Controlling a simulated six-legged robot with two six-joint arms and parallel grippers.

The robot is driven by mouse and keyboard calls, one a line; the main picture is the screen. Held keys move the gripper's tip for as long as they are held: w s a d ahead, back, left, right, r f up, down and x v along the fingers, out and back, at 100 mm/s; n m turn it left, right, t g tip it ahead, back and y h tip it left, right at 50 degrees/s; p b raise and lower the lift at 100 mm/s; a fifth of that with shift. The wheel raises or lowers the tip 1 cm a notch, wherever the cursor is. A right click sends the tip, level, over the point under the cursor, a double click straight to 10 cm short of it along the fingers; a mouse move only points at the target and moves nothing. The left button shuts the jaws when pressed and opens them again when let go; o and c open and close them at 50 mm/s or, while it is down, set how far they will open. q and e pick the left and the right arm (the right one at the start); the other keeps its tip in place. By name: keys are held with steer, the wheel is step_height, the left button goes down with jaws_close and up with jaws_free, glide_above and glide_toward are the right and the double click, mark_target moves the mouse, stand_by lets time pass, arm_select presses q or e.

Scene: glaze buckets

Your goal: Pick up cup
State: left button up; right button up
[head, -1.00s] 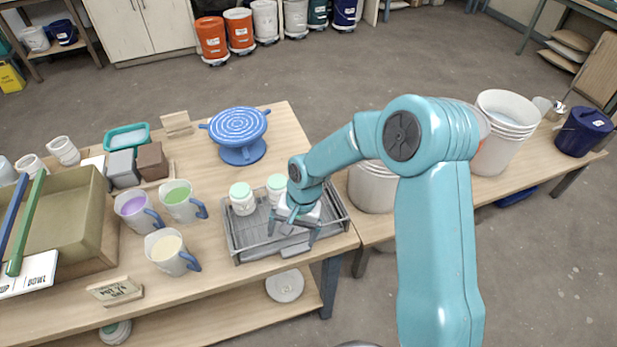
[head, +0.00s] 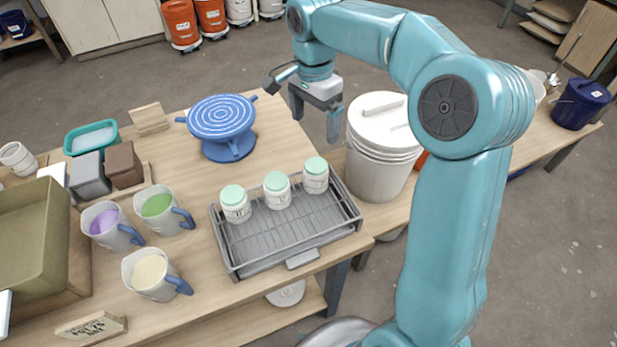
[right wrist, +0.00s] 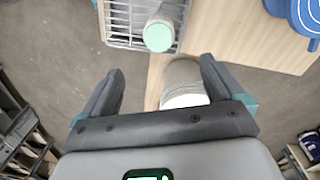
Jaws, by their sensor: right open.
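Three white mugs with blue handles stand on the left of the table in the head view: one with purple content (head: 110,230), one with green (head: 163,214), one with cream (head: 153,276). Three white jars with mint lids stand in a grey wire rack (head: 291,260): left (head: 236,207), middle (head: 277,193), right (head: 315,178). My right gripper (head: 315,118) is open and empty, raised behind the rack, near the white bucket. The right wrist view shows its spread fingers (right wrist: 162,70), with one mint lid (right wrist: 158,37) beyond them. My left gripper is out of view.
A blue banding wheel (head: 222,125) stands behind the rack. A lidded white bucket (head: 376,165) stands to its right. An olive basin (head: 30,245), a teal tub (head: 91,139) and a small sign (head: 92,328) are on the left. Table is clear between mugs and rack.

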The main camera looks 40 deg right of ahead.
mark_target(317, 163)
steer(key=f, duration=0.7)
steer(key=s+f, duration=0.1)
steer(key=f, duration=0.3)
steer(key=shift+d, duration=0.2)
steer(key=f, duration=0.2)
steer(key=f+p, duration=0.1)
steer(key=f, duration=0.2)
steer(key=shift+w+d+f, duration=0.1)
steer(key=shift+w, duration=0.1)
steer(key=c, duration=1.2)
